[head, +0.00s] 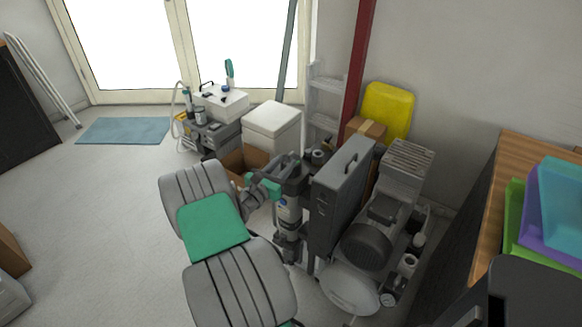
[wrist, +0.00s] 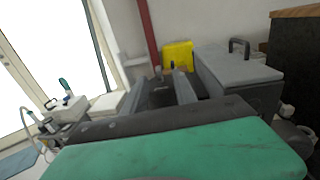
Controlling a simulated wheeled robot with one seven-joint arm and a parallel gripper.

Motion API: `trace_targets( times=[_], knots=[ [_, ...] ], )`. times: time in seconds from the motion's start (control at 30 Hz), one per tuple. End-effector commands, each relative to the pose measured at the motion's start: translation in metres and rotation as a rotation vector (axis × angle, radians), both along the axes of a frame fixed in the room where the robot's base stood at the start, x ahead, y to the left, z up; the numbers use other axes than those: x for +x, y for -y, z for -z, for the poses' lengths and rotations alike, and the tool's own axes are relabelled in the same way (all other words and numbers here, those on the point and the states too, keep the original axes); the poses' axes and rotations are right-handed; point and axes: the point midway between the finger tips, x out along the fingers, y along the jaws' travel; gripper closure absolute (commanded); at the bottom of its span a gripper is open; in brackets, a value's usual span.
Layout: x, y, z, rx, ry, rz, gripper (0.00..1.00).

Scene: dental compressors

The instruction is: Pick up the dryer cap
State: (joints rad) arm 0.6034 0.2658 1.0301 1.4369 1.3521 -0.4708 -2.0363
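I cannot single out the dryer cap for certain in either view. An upright dark column (head: 289,212) with a pale and blue label stands left of the compressor in the head view. Its top is crowded by grey and teal parts (head: 265,190), and a cap there cannot be told apart. The grey compressor (head: 366,245) with a round motor stands to its right. A tall flat grey case (head: 340,190) stands between them. A green surface with a dark edge (wrist: 180,155) fills the bottom of the wrist view.
A white box (head: 271,128), a yellow container (head: 387,108) and a red post (head: 358,70) stand behind. A wooden-topped unit (head: 507,170) bounds the right.

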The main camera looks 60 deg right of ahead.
Motion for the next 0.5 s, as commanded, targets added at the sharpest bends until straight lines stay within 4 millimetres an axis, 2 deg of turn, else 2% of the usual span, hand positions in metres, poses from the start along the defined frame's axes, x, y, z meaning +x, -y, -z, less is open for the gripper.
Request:
trace_targets(
  times=[0.03,0.5],
  knots=[
    [-0.002,0.010,0.000,0.000,0.002,0.003,0.66],
    [-0.006,0.075,0.000,0.002,0.004,-0.001,0.66]
  ],
)
